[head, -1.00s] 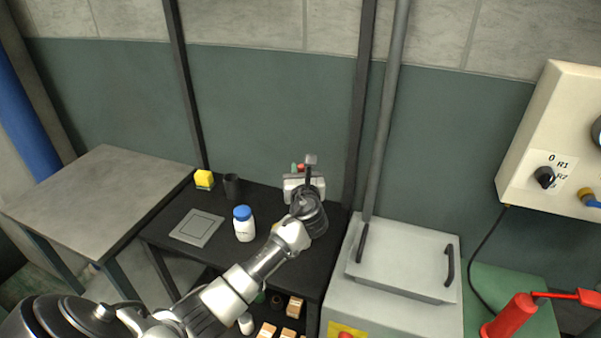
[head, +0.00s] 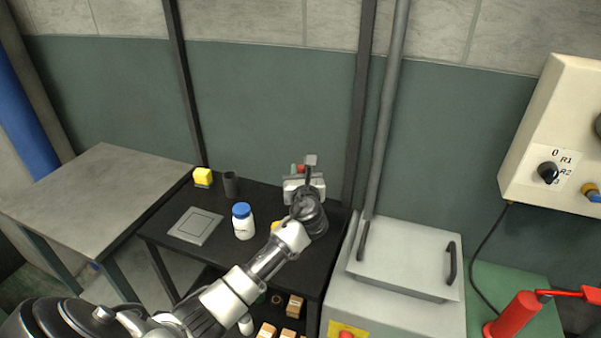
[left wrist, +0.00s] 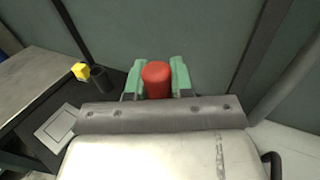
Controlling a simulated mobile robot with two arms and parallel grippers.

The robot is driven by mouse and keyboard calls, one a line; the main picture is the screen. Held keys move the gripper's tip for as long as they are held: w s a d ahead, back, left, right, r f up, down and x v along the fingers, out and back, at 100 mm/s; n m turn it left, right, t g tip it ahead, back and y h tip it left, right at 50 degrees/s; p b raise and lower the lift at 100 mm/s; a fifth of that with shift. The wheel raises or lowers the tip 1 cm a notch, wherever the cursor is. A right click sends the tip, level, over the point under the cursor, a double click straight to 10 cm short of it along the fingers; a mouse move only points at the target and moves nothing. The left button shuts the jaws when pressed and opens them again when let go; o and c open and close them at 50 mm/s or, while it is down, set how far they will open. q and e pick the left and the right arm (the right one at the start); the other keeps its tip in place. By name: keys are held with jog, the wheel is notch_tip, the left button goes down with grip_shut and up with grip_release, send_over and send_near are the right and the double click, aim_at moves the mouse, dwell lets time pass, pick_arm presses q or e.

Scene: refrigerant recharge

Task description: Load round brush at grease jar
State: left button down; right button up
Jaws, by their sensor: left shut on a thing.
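My left gripper (head: 299,171) is over the back right of the black workbench (head: 265,194). In the left wrist view its green fingers (left wrist: 157,80) are shut on a red, round-ended thing (left wrist: 157,78), which seems to be the round brush's handle. The rest of it is hidden, so I cannot see its bristles. I cannot surely tell the grease jar. A white jar with a blue lid (head: 243,222) stands upright on the bench, left of my forearm. A small yellow thing (head: 275,226) is mostly hidden by my arm. My right gripper is not in view.
A yellow block (head: 203,177), a dark cup (head: 231,185) and a flat grey plate (head: 195,225) are on the bench. A bare grey table (head: 95,195) is left. A grey lidded box (head: 405,258) stands right. Small boxes (head: 293,306) sit on the lower shelf.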

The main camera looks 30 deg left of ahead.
pick_arm(q)
jog(key=shift+f, duration=0.5)
jog(key=shift+f, duration=0.1)
dwell(1.8)
notch_tip(320, 180, up, 7)
jog(key=p, duration=0.8)
dwell(0.7)
